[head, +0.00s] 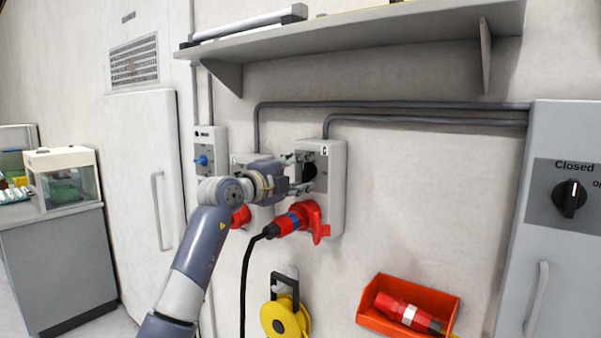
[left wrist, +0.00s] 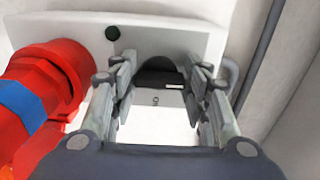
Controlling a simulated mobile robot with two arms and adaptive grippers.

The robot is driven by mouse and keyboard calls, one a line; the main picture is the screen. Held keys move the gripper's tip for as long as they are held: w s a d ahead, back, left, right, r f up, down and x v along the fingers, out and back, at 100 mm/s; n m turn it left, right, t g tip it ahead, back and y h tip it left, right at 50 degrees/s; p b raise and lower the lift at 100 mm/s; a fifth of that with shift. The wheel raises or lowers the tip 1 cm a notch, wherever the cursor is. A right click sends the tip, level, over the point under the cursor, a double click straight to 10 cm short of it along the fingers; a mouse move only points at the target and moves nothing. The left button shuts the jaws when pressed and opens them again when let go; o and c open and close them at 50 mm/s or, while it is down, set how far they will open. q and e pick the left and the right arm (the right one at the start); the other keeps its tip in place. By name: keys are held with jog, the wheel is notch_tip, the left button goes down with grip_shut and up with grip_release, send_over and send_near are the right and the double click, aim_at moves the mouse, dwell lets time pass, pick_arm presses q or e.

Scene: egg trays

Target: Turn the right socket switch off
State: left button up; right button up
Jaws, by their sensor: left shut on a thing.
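The right socket box (head: 336,205) is a light grey wall box with a black rotary switch (head: 320,160) on its front and a red socket below. A red and blue plug (head: 290,222) with a black cable sits in that socket. My left gripper (head: 308,170) is at the switch, with its fingers on either side of it. In the left wrist view, the gripper (left wrist: 162,80) is shut on the dark switch knob (left wrist: 160,66), which shows a white mark. The fingers partly hide the knob in the head view. My right gripper is not in view.
A second socket box (head: 240,162) is close on the left, partly behind my arm. A shelf (head: 360,30) runs above. A yellow cable reel (head: 285,316) and an orange bin (head: 408,304) hang below. A grey cabinet (head: 563,245) stands at the right.

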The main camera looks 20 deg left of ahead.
pick_arm(q)
jog(key=o, duration=1.1)
jog(key=shift+c, duration=0.2)
jog(key=shift+s, duration=0.15)
jog(key=v, duration=1.1)
jog(key=shift+s+a, duration=0.2)
jog(key=shift+s, duration=0.15)
